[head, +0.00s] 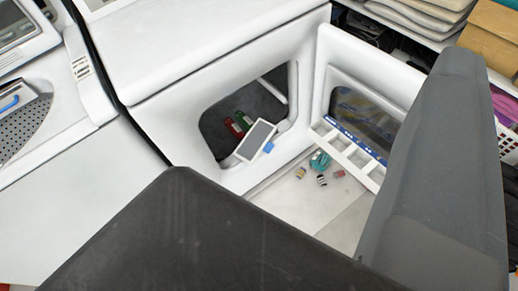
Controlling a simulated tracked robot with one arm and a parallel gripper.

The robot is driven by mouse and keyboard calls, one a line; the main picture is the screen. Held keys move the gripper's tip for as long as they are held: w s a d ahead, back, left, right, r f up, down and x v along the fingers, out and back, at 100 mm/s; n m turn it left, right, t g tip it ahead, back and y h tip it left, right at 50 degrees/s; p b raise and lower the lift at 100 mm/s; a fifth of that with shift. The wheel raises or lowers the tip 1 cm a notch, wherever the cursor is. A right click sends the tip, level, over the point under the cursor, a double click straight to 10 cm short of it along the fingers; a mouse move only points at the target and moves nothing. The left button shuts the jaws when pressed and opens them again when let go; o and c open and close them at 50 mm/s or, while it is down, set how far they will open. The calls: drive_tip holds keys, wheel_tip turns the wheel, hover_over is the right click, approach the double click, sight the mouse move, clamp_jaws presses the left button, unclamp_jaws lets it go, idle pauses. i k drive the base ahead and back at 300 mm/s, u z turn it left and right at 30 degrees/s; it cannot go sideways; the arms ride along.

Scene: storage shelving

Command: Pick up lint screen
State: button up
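A white-framed rectangular panel with a grey face, apparently the lint screen (256,140), leans tilted at the lower edge of the opening in a white machine (215,50). A small blue piece (268,147) shows at its lower right corner. My gripper (318,113) shows as two large dark jaws, one across the bottom and one at the right. The jaws are wide apart and nothing is between them. The panel lies beyond them, apart from both. The jaws hide part of the floor and the machine's surroundings.
Red and green items (238,122) lie inside the dark opening. A white slotted rack (348,155) stands by the right-hand window. A teal item (320,160) and several small things lie on the pale surface below. Shelves with folded grey items (425,14) and a cardboard box (492,38) are upper right.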

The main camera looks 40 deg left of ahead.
sight(257, 141)
drive_tip(key=z, duration=0.9)
drive_tip(key=i, duration=1.45)
drive_tip(key=u, duration=2.5)
drive_tip(key=k, duration=0.6)
drive_tip(key=u, duration=0.05)
